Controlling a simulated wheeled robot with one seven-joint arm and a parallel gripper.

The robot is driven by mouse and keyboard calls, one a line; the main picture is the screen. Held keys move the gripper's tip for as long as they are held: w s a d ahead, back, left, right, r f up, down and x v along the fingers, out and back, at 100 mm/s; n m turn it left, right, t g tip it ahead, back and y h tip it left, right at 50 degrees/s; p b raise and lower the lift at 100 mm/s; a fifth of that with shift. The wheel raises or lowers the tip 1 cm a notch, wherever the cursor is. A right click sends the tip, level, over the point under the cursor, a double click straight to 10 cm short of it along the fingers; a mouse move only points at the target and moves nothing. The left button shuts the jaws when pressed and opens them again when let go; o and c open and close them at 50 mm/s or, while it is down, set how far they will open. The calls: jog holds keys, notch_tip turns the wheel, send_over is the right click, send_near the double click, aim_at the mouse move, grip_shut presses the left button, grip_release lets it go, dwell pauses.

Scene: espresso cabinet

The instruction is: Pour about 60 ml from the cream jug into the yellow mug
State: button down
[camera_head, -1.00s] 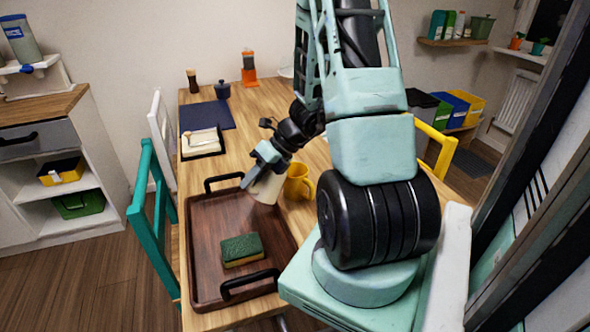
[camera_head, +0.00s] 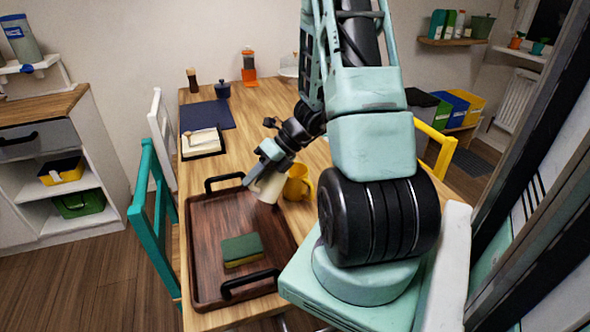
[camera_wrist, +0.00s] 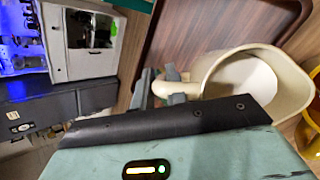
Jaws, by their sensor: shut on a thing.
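The cream jug (camera_head: 268,187) is in my gripper (camera_head: 258,174), beside the yellow mug, above the tray's far right part. In the wrist view my gripper (camera_wrist: 172,84) is shut on the jug's handle, and the jug (camera_wrist: 290,85) shows its open mouth with pale content inside. The jug looks tilted. The yellow mug (camera_head: 298,184) stands on the table just right of the jug. In the wrist view only a part of the mug (camera_wrist: 308,138) shows at the right edge. I cannot see inside the mug or any stream.
A dark wooden tray (camera_head: 205,260) with black handles holds a green and yellow sponge (camera_head: 242,250). A notepad (camera_head: 202,142), a blue mat (camera_head: 208,116) and a blue pot (camera_head: 222,89) lie farther back. A teal chair (camera_head: 145,215) stands left of the table.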

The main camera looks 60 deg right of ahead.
jog(key=shift+d+r, duration=0.15)
jog(key=shift+r, duration=0.1)
jog(key=shift+d+r+y+p, duration=0.15)
jog(key=shift+y+p, duration=0.2)
jog(key=shift+y, duration=0.05)
jog(key=shift+s+d+r+m+t+y+p, duration=0.15)
jog(key=shift+d+r+m+t+y+p, duration=0.15)
jog(key=shift+d+r+y, duration=0.35)
dwell(1.9)
jog(key=shift+a+r, duration=0.1)
jog(key=shift+a, duration=0.05)
